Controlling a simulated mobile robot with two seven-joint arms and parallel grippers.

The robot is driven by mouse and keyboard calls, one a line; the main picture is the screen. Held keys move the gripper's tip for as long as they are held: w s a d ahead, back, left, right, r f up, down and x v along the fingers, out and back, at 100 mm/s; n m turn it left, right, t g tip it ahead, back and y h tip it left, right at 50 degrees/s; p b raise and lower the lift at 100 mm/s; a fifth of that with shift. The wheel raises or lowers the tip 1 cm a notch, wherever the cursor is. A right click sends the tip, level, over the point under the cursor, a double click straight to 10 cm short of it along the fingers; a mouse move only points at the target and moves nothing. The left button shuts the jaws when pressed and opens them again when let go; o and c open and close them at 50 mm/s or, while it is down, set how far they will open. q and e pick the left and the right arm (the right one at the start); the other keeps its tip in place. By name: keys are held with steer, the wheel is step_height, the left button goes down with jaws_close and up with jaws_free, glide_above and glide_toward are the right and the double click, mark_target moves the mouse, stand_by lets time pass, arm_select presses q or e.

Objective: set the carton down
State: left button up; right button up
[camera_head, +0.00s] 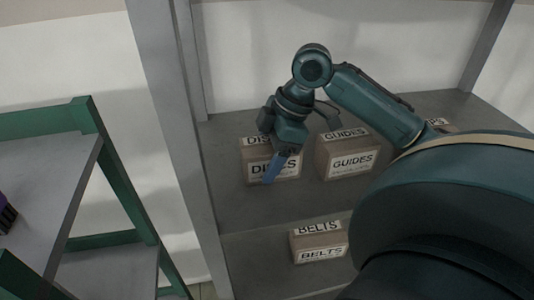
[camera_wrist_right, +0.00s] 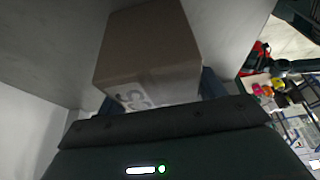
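The brown carton (camera_head: 290,170) has a white label whose middle letters are covered; it starts with "DI". It is upright at the left of the upper shelf, and I cannot tell whether its base touches the board. My right gripper (camera_head: 276,167) reaches down over it, with one blue finger across the labelled face. In the right wrist view the carton (camera_wrist_right: 150,50) sits between the two blue fingers, which look close against its sides. The far finger is hidden in the head view. My left gripper is not in view.
A "GUIDES" carton (camera_head: 347,157) stands close on the right, partly behind my arm. A "BELTS" carton (camera_head: 319,243) is on the lower shelf. The grey shelf upright (camera_head: 178,130) is to the left. Further left is a green-framed rack (camera_head: 125,180). Bare shelf (camera_head: 280,208) lies in front.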

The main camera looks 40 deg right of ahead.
steer(key=shift+o, duration=0.9)
steer(key=shift+v, duration=3.9)
